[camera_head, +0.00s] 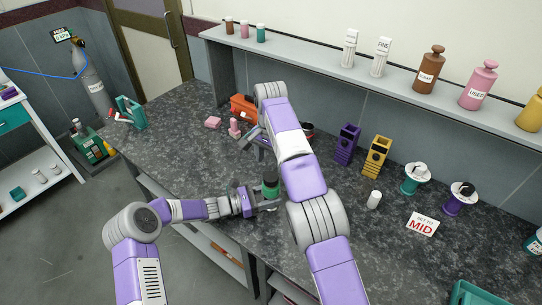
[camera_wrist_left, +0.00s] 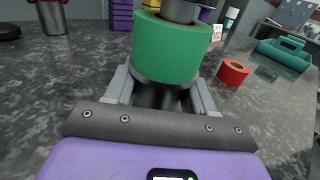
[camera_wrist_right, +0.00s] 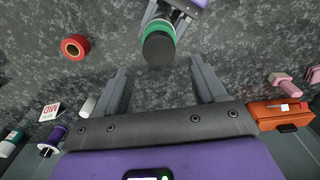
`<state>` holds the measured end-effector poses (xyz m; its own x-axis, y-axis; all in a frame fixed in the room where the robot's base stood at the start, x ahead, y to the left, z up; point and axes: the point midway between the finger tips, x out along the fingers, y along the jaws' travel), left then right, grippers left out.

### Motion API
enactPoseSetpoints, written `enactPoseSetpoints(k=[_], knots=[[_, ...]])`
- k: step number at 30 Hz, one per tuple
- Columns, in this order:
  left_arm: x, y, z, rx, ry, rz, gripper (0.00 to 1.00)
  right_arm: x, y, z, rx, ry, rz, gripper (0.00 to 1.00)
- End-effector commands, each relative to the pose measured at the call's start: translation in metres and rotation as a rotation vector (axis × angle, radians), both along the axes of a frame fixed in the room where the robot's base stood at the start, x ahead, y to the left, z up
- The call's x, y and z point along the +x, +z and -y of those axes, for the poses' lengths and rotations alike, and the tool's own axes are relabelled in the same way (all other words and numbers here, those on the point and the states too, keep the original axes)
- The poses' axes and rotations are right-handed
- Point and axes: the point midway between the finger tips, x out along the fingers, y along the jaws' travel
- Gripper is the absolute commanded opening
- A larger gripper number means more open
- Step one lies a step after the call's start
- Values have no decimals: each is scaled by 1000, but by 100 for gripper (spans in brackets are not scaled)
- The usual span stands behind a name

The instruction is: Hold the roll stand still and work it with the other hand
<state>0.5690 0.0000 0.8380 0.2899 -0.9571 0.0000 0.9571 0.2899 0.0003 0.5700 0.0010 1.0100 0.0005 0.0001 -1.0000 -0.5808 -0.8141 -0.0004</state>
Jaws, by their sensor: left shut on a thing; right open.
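The roll stand carries a green roll (camera_head: 271,190) with a dark round top, near the front edge of the dark speckled counter. In the left wrist view the green roll (camera_wrist_left: 172,48) sits above a dark flange and narrower lower part. My left gripper (camera_head: 262,207) is shut on that dark lower part, one finger on each side. In the right wrist view the stand's dark top (camera_wrist_right: 158,49) and a green rim show beyond the fingers. My right gripper (camera_wrist_right: 160,85) is open and empty, apart from the stand. In the head view its fingers are partly hidden by my right arm.
A red roll (camera_wrist_left: 233,72) lies on the counter near the stand. A white cylinder (camera_head: 374,200), a "SET TO MID" card (camera_head: 422,224), a teal spool (camera_head: 415,179) and a purple spool (camera_head: 460,198) are at right. An orange box (camera_head: 243,106) and pink pieces (camera_head: 214,123) lie behind.

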Motion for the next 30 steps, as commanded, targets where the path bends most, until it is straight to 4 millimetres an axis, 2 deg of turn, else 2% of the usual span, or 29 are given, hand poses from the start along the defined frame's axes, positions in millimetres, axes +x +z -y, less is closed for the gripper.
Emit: enactPoseSetpoints(k=[18,24,30], knots=[[0,0,0,0,0,0,0,-1,9,1,-1,1151,0,70],[0,0,0,0,0,0,0,-1,11,1,0,1426,-1,70],[0,0,0,0,0,0,0,-2,12,1,0,1550,-1,70]])
